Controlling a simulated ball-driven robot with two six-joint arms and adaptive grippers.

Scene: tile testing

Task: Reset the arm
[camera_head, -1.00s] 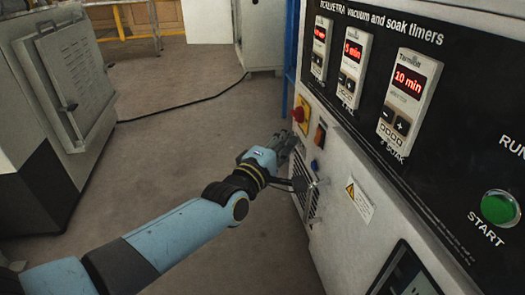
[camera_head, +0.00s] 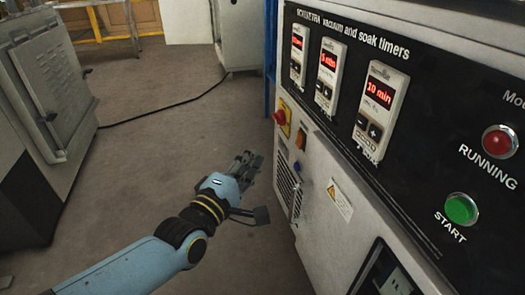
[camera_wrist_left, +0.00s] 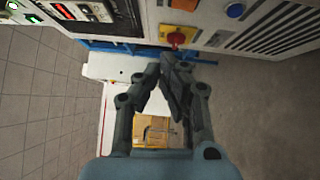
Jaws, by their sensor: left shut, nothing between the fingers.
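My left gripper (camera_head: 250,160) is at the end of the blue and black left arm, in the middle of the head view. It stands in front of the machine's lower panel, apart from it, over bare floor. In the left wrist view its fingertips (camera_wrist_left: 170,62) come together and hold nothing. The machine (camera_head: 335,235) fills the right side of the head view. My right gripper does not show.
The machine has a red knob on a yellow plate (camera_head: 282,120), an orange switch (camera_head: 301,138), three timers with red displays, a green START button (camera_head: 461,209) and a red RUNNING lamp (camera_head: 499,142). A grey cabinet (camera_head: 50,95) stands at left. A black cable (camera_head: 165,109) crosses the floor.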

